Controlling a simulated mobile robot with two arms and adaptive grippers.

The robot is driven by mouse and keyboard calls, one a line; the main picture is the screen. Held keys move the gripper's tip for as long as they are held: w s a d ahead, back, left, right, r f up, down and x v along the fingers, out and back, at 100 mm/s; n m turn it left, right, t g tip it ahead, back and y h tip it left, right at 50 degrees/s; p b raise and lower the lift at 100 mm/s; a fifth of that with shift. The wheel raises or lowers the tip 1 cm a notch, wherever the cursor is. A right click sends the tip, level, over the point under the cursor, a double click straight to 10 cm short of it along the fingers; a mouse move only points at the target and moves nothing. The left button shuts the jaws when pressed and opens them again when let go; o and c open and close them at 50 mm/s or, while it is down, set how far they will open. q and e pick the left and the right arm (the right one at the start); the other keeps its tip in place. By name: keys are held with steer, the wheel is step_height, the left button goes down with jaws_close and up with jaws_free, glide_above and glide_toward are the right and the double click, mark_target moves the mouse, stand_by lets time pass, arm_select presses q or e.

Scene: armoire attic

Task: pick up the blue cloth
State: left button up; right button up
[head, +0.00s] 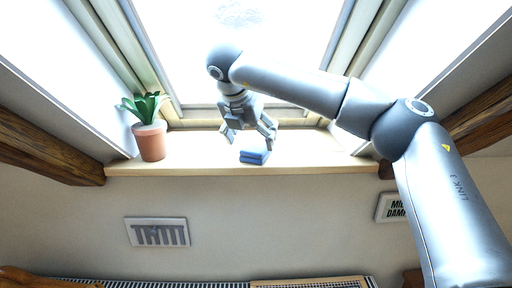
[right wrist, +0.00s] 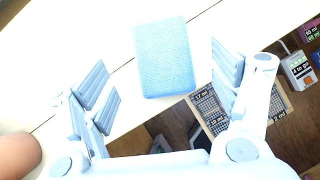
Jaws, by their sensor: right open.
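The blue cloth (head: 254,157) lies folded in a small block on the wooden windowsill (head: 200,168), near its front edge. My right gripper (head: 249,137) is open and empty just above and behind the cloth in the head view. In the right wrist view the cloth (right wrist: 165,58) appears pale blue, ahead of and between the two spread fingers (right wrist: 165,92), apart from both. My left gripper is in neither view.
A potted plant (head: 150,140) stands at the left end of the sill, and its pot (right wrist: 14,155) shows at the left of the right wrist view. Slanted window frames flank the sill. The sill right of the cloth is clear.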

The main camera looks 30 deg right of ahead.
mark_target(256, 146)
steer(key=p+x, duration=0.1)
steer(key=x, duration=0.2)
steer(key=shift+s+d+p, duration=0.1)
steer(key=shift+d+p, duration=0.15)
steer(key=shift+p, duration=0.05)
steer(key=shift+f, duration=0.25)
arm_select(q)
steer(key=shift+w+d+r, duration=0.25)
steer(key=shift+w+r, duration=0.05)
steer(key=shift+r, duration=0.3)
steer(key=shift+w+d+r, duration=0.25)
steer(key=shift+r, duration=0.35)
arm_select(e)
steer(key=c, duration=1.1)
